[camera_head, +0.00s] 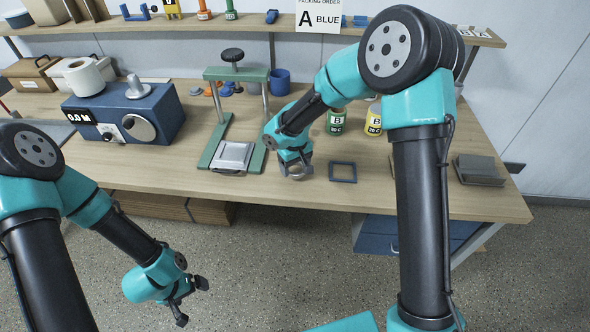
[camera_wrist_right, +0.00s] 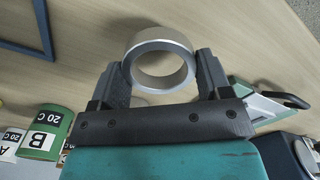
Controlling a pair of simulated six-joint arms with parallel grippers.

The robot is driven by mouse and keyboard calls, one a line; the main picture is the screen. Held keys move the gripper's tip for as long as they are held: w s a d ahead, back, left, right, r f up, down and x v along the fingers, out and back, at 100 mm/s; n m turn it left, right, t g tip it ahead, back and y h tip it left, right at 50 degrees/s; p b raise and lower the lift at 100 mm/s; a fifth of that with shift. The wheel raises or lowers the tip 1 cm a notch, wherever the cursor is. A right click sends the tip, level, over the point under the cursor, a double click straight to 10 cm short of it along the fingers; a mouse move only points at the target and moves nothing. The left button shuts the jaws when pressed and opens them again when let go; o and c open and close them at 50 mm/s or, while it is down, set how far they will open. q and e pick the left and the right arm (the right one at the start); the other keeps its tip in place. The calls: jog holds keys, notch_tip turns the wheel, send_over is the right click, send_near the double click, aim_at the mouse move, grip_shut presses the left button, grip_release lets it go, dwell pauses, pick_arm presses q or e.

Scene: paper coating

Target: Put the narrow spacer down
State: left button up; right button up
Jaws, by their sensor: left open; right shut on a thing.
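The narrow spacer is a short silver ring (camera_wrist_right: 160,46) standing between the two dark fingers of my right gripper (camera_head: 295,170) in the right wrist view. The gripper is shut on the spacer's outer sides. In the head view, the spacer (camera_head: 293,177) is partly hidden by the fingers, low at the table's front part. It lies between the press and a dark square frame (camera_head: 343,172). I cannot tell whether the spacer touches the table. My left gripper (camera_head: 191,302) is open and empty, over the floor in front of the table.
A green press (camera_head: 217,140) with a silver plate (camera_head: 233,156) stands left of my right gripper. Green (camera_head: 336,122) and yellow (camera_head: 374,118) jars stand behind it.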

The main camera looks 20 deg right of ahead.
jog(key=s+a+r, duration=0.1)
jog(key=s+a, duration=0.1)
jog(key=s, duration=0.5)
jog(key=s+a+r, duration=0.1)
jog(key=s+a, duration=0.1)
jog(key=s, duration=0.6)
jog(key=shift+s+a+r, duration=0.25)
jog(key=shift+r, duration=0.05)
jog(key=w+d+m, duration=0.1)
jog(key=w, duration=0.1)
jog(key=w+d+m, duration=0.1)
jog(key=w, duration=0.2)
jog(key=w+d+r, duration=0.1)
jog(key=w, duration=0.1)
jog(key=shift+w+m, duration=0.3)
jog(key=shift+m, duration=0.1)
jog(key=w+d+r+m, duration=0.2)
jog(key=w+d, duration=0.3)
jog(key=w, duration=0.3)
jog(key=shift+w+d+m, duration=0.35)
jog(key=shift+d+m, duration=0.05)
jog(key=shift+m, duration=0.5)
jog(key=shift+a, duration=0.1)
